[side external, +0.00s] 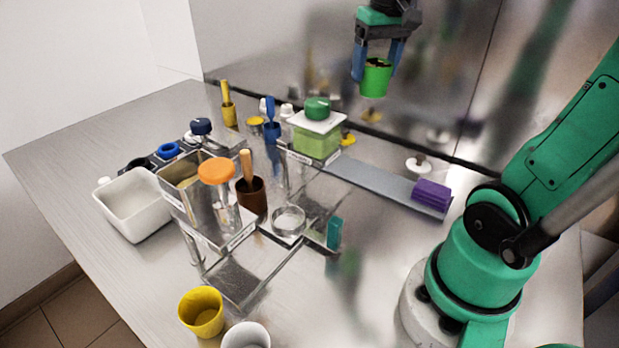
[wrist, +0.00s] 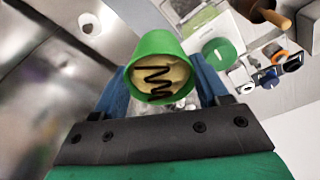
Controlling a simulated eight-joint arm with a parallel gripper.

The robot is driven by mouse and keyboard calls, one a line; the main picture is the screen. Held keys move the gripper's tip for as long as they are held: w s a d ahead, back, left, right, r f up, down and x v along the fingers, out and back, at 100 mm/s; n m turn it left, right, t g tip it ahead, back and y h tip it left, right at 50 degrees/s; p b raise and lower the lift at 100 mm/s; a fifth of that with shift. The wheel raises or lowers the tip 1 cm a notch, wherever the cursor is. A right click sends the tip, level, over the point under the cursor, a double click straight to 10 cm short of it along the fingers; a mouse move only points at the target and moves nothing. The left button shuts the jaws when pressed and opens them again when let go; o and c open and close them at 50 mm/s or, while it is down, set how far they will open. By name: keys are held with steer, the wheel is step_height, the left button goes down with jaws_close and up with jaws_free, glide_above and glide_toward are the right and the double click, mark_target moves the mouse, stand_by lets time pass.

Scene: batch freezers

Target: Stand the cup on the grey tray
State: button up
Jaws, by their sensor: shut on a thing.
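My gripper (side external: 376,68) is shut on a green cup (side external: 375,82), held high at the back, well above the counter. Its blue fingers are on either side of the cup. In the wrist view the cup (wrist: 149,43) faces the camera with its open top, showing a pale filling with a dark zigzag line. A long, flat grey piece (side external: 375,186), which looks like the grey tray, lies on the counter below and in front of the cup. A purple ribbed block (side external: 431,194) is at its right end.
A yellow cup (side external: 201,312) and a white cup (side external: 246,337) stand at the front. A white tub (side external: 133,207) is at the left.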

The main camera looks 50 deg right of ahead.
steer(key=s+d+m, duration=0.3)
steer(key=s+d, duration=0.1)
glide_above(388, 183)
steer(key=f, duration=2)
steer(key=shift+s+a+f, duration=0.1)
steer(key=shift+s+a, duration=0.2)
steer(key=shift+a, duration=0.1)
steer(key=shift+f, duration=0.1)
steer(key=o, duration=1.3)
steer(key=r, duration=0.4)
steer(key=s+r, duration=0.1)
steer(key=r, duration=0.3)
steer(key=a+r, duration=0.1)
steer(key=r, duration=0.3)
steer(key=shift+s+a, duration=0.1)
steer(key=shift+s, duration=0.05)
